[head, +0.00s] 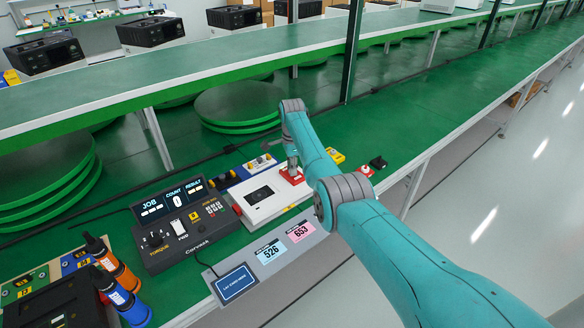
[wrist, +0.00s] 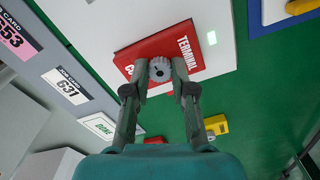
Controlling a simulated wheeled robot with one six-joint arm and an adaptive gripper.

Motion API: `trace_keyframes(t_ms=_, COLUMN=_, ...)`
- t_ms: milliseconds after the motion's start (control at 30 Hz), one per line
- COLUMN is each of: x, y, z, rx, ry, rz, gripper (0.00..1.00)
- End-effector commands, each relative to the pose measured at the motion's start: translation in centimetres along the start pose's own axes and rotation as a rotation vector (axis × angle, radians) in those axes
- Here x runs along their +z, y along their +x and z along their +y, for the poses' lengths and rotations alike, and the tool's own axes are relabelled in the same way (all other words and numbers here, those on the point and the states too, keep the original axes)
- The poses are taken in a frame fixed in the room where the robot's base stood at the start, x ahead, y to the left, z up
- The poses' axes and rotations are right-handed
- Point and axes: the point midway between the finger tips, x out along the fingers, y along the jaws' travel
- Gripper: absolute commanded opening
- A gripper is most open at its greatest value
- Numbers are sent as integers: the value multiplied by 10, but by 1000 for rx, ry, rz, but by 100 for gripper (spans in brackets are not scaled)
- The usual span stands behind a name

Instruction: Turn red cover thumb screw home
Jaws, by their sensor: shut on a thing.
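The red cover (wrist: 131,55), lettered TERMINAL, lies on a white unit (wrist: 103,20) in the wrist view. A grey knurled thumb screw (wrist: 158,75) with a dark mark on its head stands on the cover. My gripper (wrist: 160,67) has one fingertip on each side of the screw and is shut on it. In the head view my gripper (head: 292,164) points down at the red cover (head: 293,178), at the right end of the white unit (head: 258,206). The arm hides part of that area, and the screw cannot be made out there. How deep the screw sits cannot be told.
A dark torque console (head: 182,226) with JOB, COUNT and RESULT displays stands left of the unit. Job cards (head: 271,251) lie along the bench's front edge. Blue and orange drivers (head: 123,290) stand at lower left. A yellow block (wrist: 216,124) lies near the unit.

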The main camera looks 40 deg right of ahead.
Motion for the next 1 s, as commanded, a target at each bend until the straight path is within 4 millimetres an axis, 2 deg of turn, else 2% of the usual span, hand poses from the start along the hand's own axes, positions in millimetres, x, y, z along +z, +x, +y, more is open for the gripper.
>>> trace_keyframes(t_ms=33, x=0, y=-5, z=-3, rx=-8, ry=8, rz=0, gripper=0)
trace_keyframes(t_ms=500, x=0, y=-5, z=-3, rx=-9, ry=21, rz=0, gripper=0)
trace_keyframes(t_ms=533, x=0, y=-5, z=-3, rx=-9, ry=21, rz=0, gripper=27)
trace_keyframes(t_ms=633, x=0, y=-4, z=-2, rx=-8, ry=21, rz=0, gripper=51)
trace_keyframes(t_ms=1000, x=0, y=-5, z=-1, rx=-4, ry=21, rz=0, gripper=51)
